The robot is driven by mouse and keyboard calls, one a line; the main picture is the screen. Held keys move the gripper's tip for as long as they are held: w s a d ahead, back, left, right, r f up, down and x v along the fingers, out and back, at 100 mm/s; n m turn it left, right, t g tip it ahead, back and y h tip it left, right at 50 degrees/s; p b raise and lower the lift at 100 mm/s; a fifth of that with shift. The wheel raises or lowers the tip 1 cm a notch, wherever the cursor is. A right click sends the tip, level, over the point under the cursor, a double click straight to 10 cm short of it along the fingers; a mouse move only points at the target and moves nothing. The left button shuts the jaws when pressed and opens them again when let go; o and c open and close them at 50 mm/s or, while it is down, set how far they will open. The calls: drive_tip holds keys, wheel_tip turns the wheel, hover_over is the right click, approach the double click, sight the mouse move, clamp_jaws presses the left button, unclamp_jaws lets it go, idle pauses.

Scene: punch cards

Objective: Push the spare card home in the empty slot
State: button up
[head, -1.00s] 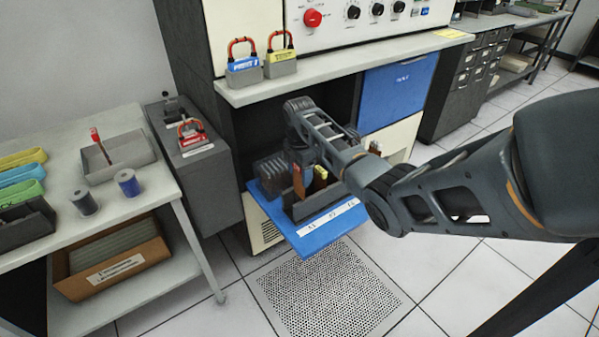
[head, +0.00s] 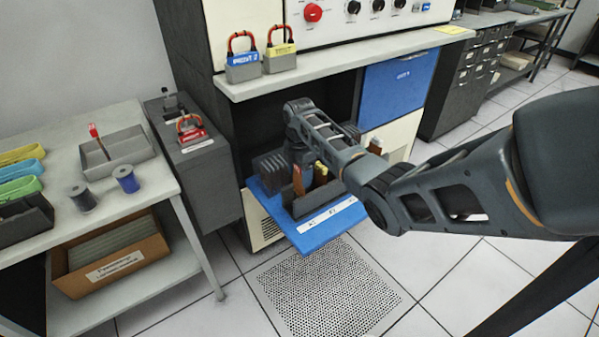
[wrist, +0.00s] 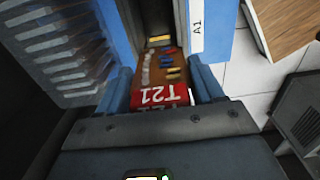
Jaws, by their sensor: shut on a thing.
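The spare card (wrist: 165,72) is a brown board with a red T21 label and small coloured parts. My gripper (wrist: 160,88) is shut on its labelled end in the wrist view. The card points into the gap beside the A1 label (wrist: 197,27). In the head view the card (head: 297,177) stands upright at the left of the dark card holder on the blue shelf (head: 318,238). My gripper (head: 298,155) is above it, partly hidden by my arm. How deep the card sits is hidden.
A yellow-edged card (head: 321,174) stands just right of the held card. Dark ribbed parts (head: 269,164) stand to the left on the shelf. The grey counter (head: 350,68) with two padlocks (head: 243,62) overhangs behind. The floor in front is clear.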

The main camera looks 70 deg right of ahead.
sight(300, 192)
drive_tip(key=shift+f+b, duration=1.5)
drive_tip(key=shift+f, duration=1)
idle(1.1)
drive_tip(key=o, duration=1.1)
drive_tip(key=shift+r+p, duration=0.35)
drive_tip(key=shift+r, duration=3.5)
